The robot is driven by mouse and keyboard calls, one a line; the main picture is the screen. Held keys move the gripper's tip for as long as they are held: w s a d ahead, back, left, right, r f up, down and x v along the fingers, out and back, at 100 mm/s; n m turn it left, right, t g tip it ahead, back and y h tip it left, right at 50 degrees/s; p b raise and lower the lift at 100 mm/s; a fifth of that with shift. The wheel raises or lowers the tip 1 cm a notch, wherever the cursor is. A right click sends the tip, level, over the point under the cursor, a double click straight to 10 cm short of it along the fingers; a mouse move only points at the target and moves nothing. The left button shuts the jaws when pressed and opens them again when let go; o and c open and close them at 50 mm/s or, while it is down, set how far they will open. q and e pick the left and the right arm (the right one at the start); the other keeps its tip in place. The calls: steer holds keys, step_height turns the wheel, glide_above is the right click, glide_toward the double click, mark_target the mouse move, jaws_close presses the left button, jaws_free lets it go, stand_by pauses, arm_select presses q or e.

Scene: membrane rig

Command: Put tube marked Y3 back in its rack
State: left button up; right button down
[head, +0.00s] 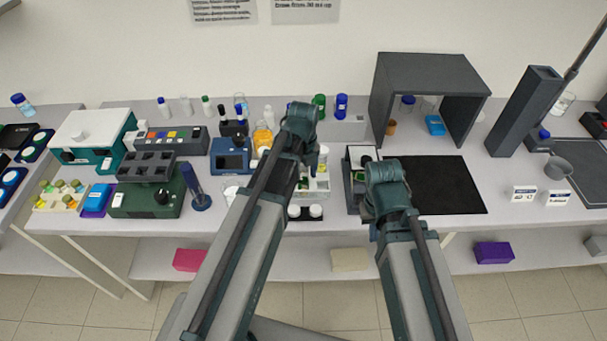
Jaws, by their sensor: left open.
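No marking Y3 can be read, so I cannot tell which tube it is. A pale rack (62,196) with several yellow and green tops stands at the far left of the bench. A clear and white rack-like holder (318,184) with green in it stands mid-bench, partly hidden by my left arm. My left gripper (309,158) is open above the bench beside this holder; its fingers are mostly hidden behind its wrist. My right gripper (364,206) is by a small grey box-shaped device (354,172); its fingers are too hidden to judge.
A green block device (146,204), a blue device (229,160) and a blue stand (200,200) are left of my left arm. A dark open-fronted hood (430,75) stands at the back right. The black mat (450,190) before it is clear.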

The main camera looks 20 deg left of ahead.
arm_select(q)
step_height(320, 180, up, 14)
steer(key=p, duration=1.3)
steer(key=shift+p, duration=0.3)
steer(key=shift+f, duration=0.15)
steer(key=s+d+f+n+b, duration=0.5)
steer(key=s+f+n+b, duration=0.1)
steer(key=n, duration=0.5)
steer(key=s+d+f+n+y+b, duration=0.1)
steer(key=s+d+f+n+b, duration=0.4)
steer(key=n, duration=0.7)
steer(key=s+f+b, duration=0.2)
steer(key=s, duration=0.1)
steer(key=shift+s+d, duration=0.15)
steer(key=shift+d, duration=0.1)
